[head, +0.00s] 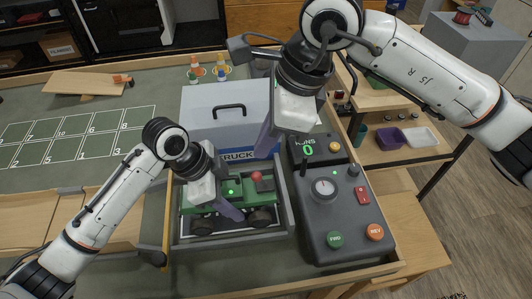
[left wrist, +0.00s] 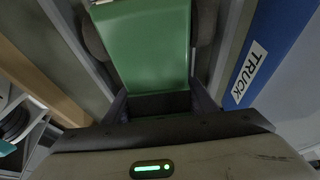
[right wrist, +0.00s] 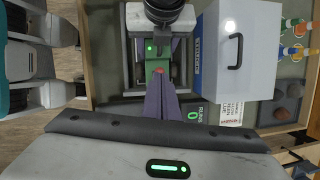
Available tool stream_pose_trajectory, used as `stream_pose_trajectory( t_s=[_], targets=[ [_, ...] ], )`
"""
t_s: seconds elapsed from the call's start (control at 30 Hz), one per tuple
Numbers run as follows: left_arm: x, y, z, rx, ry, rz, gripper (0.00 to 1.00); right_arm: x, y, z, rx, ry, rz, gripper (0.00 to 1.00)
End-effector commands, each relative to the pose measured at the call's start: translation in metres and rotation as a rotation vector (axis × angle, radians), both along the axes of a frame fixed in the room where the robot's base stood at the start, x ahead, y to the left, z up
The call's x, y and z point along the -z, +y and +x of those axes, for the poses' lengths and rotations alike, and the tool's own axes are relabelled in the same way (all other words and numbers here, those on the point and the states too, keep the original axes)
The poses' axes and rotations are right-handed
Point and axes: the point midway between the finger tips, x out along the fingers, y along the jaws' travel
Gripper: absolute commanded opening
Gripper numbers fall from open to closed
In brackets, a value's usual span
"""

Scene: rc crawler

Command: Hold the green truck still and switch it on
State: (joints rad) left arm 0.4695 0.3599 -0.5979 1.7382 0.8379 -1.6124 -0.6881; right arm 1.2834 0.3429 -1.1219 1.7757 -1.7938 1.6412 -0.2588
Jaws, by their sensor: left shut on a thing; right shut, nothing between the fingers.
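The green truck (head: 187,208) sits in a grey tray (head: 285,213) in the head view, with dark wheels and a small lit green light on top. A red knob (head: 256,176) stands up at its right part; it also shows in the right wrist view (right wrist: 157,71). My left gripper (head: 228,209) is shut on the truck; in the left wrist view the green body (left wrist: 152,45) runs up from between the fingers. My right gripper (head: 263,145) is shut and empty, above the tray's back right side, apart from the truck.
A grey control box (head: 310,225) right of the tray has a dial, a red rocker, and green and orange buttons. A display (head: 307,148) behind it reads 0. A light grey case (head: 200,105) marked TRUCK stands behind the tray. A numbered green mat (head: 70,138) lies left.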

Motion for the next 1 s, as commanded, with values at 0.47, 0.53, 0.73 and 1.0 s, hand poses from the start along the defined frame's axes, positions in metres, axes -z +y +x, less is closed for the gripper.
stream_pose_trajectory(
  t_s=[0.47, 0.53, 0.73, 1.0],
  targets=[
    [-0.001, -0.001, 0.001, 0.0, -0.004, -0.002, 0.11, -0.041, 0.002, -0.006, 0.001, 0.001, 0.0, 0.0],
    [-0.002, -0.001, 0.001, 0.0, -0.003, -0.003, 0.11, -0.04, 0.002, -0.006, 0.001, 0.001, 0.0, 0.0],
    [-0.002, -0.001, 0.001, 0.0, -0.003, -0.003, 0.55, -0.04, 0.002, -0.006, 0.001, 0.001, 0.0, 0.0],
    [-0.001, 0.0, 0.0, 0.001, -0.002, -0.002, 0.73, -0.04, 0.002, -0.006, 0.001, 0.001, 0.0, 0.0]
  ],
)
